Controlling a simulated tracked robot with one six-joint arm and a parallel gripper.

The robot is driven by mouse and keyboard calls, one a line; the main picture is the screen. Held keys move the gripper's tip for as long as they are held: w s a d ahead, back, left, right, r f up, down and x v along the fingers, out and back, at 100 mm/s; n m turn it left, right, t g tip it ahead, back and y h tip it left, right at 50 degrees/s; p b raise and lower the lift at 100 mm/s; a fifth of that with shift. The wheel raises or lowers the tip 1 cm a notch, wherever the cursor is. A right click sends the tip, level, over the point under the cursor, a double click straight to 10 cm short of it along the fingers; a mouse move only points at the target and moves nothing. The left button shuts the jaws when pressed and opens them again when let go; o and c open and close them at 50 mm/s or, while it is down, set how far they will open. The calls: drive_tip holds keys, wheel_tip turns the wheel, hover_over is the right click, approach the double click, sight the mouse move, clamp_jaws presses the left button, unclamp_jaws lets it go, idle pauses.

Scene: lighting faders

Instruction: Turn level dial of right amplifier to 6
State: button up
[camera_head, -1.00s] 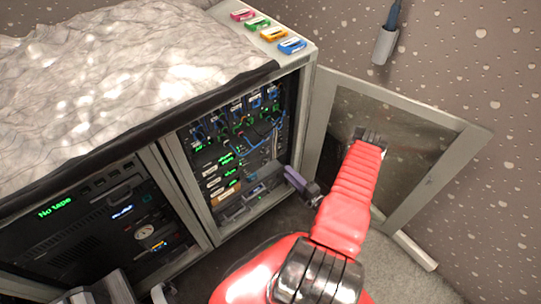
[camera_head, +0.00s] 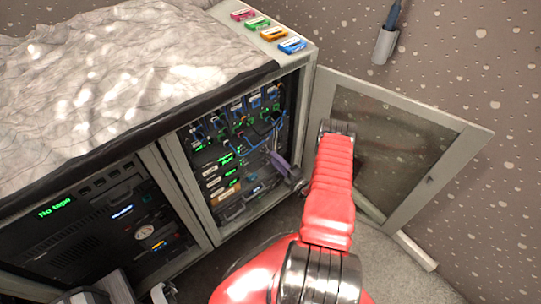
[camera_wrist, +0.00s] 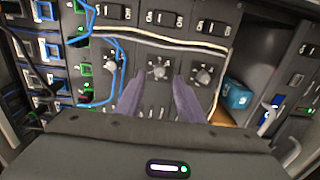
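In the wrist view, three round dials sit in a row on a dark panel: a left dial (camera_wrist: 110,64), a middle dial (camera_wrist: 158,70) and a right dial (camera_wrist: 204,75). Each has pale marks around it; the set numbers are too small to read. Switches stand above them. My gripper (camera_wrist: 156,78) is open, its two purple-grey fingers apart, with the middle dial showing between the tips. I cannot tell whether they touch it. In the head view, my gripper (camera_head: 277,160) reaches into the open rack (camera_head: 206,216), hiding part of the panel.
Blue and white cables (camera_wrist: 122,38) run close around the left dial and above the dials. A blue box (camera_wrist: 236,95) lies right of the panel. The glass door (camera_head: 400,150) stands open beside my arm. Colored cassettes (camera_head: 275,34) lie on top of the cabinet.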

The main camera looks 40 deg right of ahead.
sight(268, 152)
drive_tip(key=shift+w+a, duration=0.1)
drive_tip(key=shift+w, duration=1.95)
clamp_jaws()
